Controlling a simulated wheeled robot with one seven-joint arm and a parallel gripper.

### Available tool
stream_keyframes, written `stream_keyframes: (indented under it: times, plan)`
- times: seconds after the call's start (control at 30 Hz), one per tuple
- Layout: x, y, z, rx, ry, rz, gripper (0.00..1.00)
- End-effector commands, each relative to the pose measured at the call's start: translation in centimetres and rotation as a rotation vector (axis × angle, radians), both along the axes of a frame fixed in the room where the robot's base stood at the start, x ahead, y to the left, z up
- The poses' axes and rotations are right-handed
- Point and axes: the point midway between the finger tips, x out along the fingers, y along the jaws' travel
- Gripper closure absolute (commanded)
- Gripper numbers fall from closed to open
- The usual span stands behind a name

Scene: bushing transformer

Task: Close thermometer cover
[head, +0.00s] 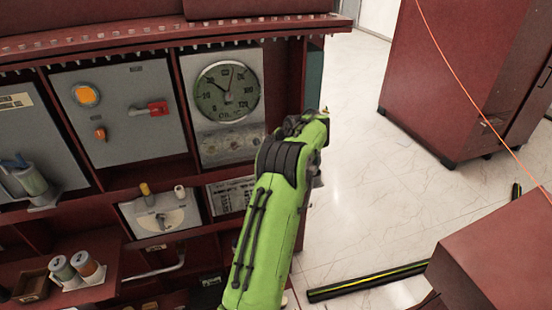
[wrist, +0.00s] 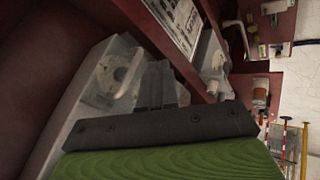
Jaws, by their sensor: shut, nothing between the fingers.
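The thermometer (head: 228,90) is a round dial with a dark ring on a grey panel in the red cabinet, upper middle of the head view. I cannot tell its cover apart from the dial there. In the wrist view, a pale grey panel with a round part (wrist: 118,72), seemingly the thermometer's, lies left of the fingers. My gripper (wrist: 162,72) is shut and empty, its fingertips beside this panel; contact cannot be told. In the head view my green arm reaches up just right of the thermometer panel, and the fingers are not clearly seen.
A panel with an orange lamp and red handle (head: 151,108) is to the left. A label plate (head: 232,195) sits below the thermometer. A shelf (head: 100,290) with cups juts out at lower left. Red cabinets (head: 450,85) stand at right, with open floor (head: 350,190) between.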

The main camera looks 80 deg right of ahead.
Motion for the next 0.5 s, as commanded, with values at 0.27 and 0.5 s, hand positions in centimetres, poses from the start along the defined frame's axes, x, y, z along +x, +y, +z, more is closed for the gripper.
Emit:
stream_keyframes:
  times: [0.27,0.5]
  plan:
    - [-1.5,1.5,3.1,0.002,-0.001,0.001,1.0]
    - [-3.8,3.1,6.7,0.003,0.0,0.0,1.0]
